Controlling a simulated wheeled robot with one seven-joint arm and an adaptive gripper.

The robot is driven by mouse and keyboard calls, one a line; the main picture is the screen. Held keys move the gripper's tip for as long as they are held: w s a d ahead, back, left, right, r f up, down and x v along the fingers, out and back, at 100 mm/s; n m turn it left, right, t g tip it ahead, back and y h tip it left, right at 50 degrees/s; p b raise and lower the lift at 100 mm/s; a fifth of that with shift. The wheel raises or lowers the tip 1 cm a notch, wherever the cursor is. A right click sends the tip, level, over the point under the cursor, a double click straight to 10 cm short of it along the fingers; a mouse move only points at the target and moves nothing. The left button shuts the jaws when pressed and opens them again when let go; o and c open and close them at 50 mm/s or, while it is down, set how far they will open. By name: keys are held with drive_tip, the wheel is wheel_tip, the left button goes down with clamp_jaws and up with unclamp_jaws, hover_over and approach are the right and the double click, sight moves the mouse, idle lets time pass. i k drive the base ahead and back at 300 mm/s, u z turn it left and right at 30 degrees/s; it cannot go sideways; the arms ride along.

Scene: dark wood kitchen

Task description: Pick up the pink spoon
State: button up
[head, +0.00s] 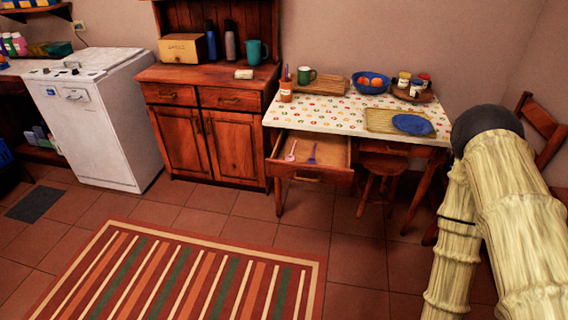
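The pink spoon (291,150) lies in the open drawer (330,175) of the table, on the left side of the drawer. A blue-purple utensil (312,153) lies just to its right, apart from it. My arm shows large at the right edge of the head view, far from the drawer. My gripper is not visible in this view.
The table (330,120) has a dotted cover and bears a blue fruit bowl (372,83), a woven tray (382,122) and a blue cloth-like item (412,124). A stool (382,166) stands right of the drawer. A striped rug (190,275) covers clear floor in front.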

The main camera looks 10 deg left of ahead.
sight(290, 157)
drive_tip(key=u, duration=0.85)
drive_tip(key=i, duration=1.05)
drive_tip(key=u, duration=0.05)
